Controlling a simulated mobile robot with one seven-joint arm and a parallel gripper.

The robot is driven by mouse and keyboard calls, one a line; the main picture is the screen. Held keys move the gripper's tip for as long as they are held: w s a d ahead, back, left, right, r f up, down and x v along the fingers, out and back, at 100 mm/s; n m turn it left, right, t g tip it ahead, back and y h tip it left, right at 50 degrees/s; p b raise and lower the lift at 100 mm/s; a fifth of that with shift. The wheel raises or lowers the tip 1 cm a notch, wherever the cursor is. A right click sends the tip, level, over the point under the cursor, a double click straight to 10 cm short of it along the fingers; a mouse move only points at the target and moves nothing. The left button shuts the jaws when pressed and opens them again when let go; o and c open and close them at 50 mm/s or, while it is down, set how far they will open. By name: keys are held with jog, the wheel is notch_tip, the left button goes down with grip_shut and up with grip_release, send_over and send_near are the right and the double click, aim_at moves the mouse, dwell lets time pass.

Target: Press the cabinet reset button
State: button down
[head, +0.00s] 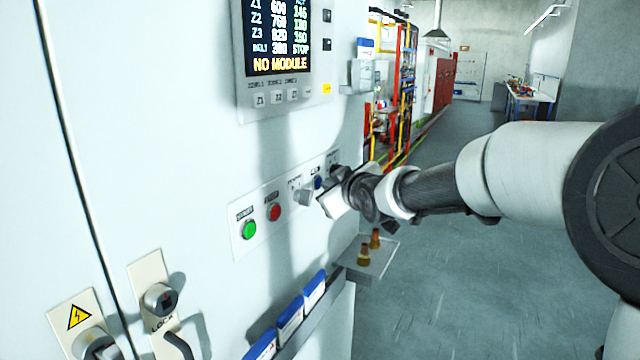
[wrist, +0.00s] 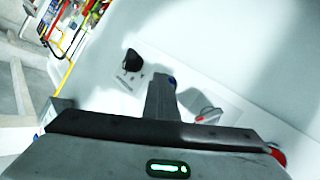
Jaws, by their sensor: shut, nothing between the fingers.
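A white cabinet (head: 190,130) carries a panel of controls. A blue button (head: 318,183) sits in that panel between a grey selector knob (head: 303,197) and a black knob (head: 335,170); its label is too small to read. My gripper (head: 328,203) is shut and empty, close in front of the panel. In the wrist view, the blue button (wrist: 172,80) shows only as a sliver at the tip of my gripper (wrist: 163,82), which hides most of it. I cannot tell whether the tip touches it.
A green button (head: 249,229) and a red button (head: 274,212) are left of the selector. A display (head: 278,38) above reads "NO MODULE" and "STOP". A small shelf (head: 378,262) and a rail of blue-topped boxes (head: 290,318) project below. The aisle floor (head: 455,280) at right is open.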

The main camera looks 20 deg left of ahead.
jog(key=shift+s+d, duration=0.1)
jog(key=shift+d, duration=0.55)
jog(key=shift+d+p, duration=0.1)
jog(key=shift+p, duration=0.25)
jog(key=shift+s+d+p, duration=0.2)
jog(key=shift+d+p, duration=1.45)
jog(key=shift+d, duration=0.8)
